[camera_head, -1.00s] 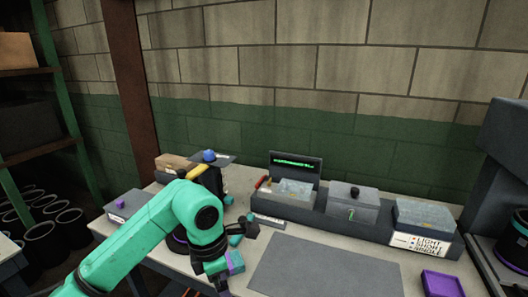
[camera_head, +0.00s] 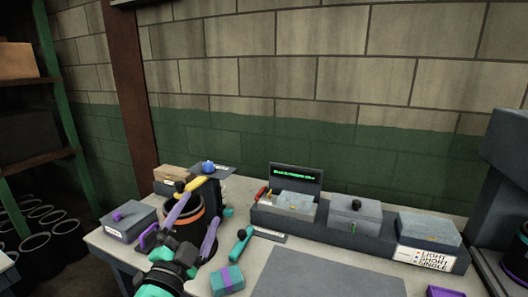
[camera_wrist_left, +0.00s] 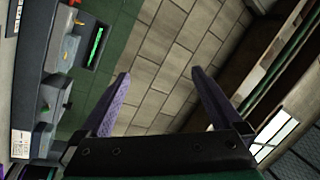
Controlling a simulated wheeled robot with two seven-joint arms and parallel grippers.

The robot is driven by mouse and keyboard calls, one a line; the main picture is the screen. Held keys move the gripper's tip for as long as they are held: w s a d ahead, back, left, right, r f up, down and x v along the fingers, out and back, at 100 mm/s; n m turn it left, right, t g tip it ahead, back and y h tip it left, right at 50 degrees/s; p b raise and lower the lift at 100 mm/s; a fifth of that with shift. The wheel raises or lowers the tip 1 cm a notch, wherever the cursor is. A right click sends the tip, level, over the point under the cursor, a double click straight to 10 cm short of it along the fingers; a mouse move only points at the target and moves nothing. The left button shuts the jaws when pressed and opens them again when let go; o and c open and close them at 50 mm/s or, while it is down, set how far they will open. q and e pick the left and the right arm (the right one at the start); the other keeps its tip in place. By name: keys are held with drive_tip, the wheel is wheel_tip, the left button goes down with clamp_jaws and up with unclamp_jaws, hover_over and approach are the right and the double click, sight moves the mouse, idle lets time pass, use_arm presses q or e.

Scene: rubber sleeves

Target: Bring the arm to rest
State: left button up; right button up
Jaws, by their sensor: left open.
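My left gripper (camera_head: 206,203) is at the lower left of the head view, with its two purple fingers spread apart and nothing between them. It shows in the left wrist view (camera_wrist_left: 160,76) as two separate fingers pointing towards the block wall. The teal and black wrist of my left arm comes up from the bottom edge. A black cylinder with an orange band (camera_head: 196,213) stands behind the fingers, partly hidden; I cannot tell whether they touch it. My right gripper is not in view.
A teal tool with a black knob (camera_head: 239,245) and a teal-and-purple block (camera_head: 227,280) lie right of the gripper. A grey box (camera_head: 130,223) stands left. Lidded bins (camera_head: 353,218) and a display (camera_head: 296,176) line the back. A grey mat (camera_head: 325,275) lies bare.

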use_arm(q)
drive_tip(key=s+a+f+n+g+y, duration=0.2)
drive_tip(key=s+a+f+n+g, duration=0.15)
drive_tip(key=f, duration=0.65)
drive_tip(key=s+a+f+n+g+y, duration=0.3)
drive_tip(key=a+f+n+g, duration=0.2)
drive_tip(key=f, duration=0.5)
drive_tip(key=s+f+n+g+h, duration=0.2)
drive_tip(key=s+f+g, duration=0.6)
drive_tip(key=s+f, duration=0.5)
drive_tip(key=s+f+g, duration=0.1)
drive_tip(key=s+f, duration=0.1)
drive_tip(key=f, duration=0.9)
drive_tip(key=s+f+g, duration=0.1)
drive_tip(key=s+f, duration=0.1)
drive_tip(key=f, duration=0.9)
drive_tip(key=s+a+f, duration=0.3)
drive_tip(key=s+f, duration=1)
drive_tip(key=s, duration=0.4)
drive_tip(key=shift+f+g+y, duration=0.3)
drive_tip(key=shift+f+g, duration=0.05)
drive_tip(key=shift+f, duration=0.05)
